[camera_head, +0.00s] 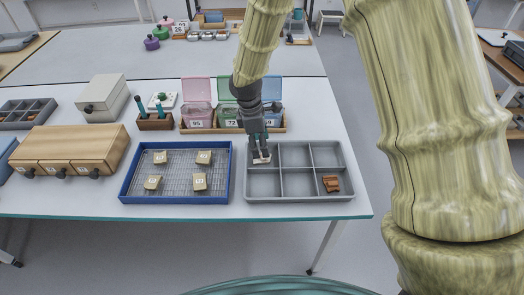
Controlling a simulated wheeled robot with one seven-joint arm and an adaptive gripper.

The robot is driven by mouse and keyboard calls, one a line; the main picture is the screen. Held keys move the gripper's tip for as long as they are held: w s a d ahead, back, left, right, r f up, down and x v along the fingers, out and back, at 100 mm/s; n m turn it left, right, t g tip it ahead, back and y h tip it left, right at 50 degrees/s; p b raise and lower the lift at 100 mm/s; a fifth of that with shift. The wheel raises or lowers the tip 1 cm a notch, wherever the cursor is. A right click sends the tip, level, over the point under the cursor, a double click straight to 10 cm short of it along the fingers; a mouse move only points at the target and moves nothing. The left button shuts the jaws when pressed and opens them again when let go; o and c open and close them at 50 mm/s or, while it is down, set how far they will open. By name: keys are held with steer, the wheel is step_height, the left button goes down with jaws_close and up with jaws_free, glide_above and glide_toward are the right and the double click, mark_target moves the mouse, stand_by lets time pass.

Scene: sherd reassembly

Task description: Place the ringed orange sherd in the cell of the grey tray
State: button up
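The grey tray (300,198) lies at the right of the white table and is split into several cells. An orange-brown sherd (331,184) lies in its front right cell; it shows darker lines, but I cannot make out a ring mark. My gripper (261,153) points down into the back left cell. A small pale piece (262,160) is at its fingertips, low in that cell. I cannot tell whether the fingers grip this piece or only stand around it. The other cells look empty.
A blue tray (125,188) with a mesh bottom holds several beige marked sherds, left of the grey tray. Behind stand numbered, lidded boxes (198,115), a pen holder (155,122) and a grey box (103,98). A wooden drawer unit (75,148) is at left.

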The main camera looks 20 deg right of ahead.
step_height(320, 180, up, 7)
steer(key=a, duration=0.1)
steer(key=shift+w, duration=0.15)
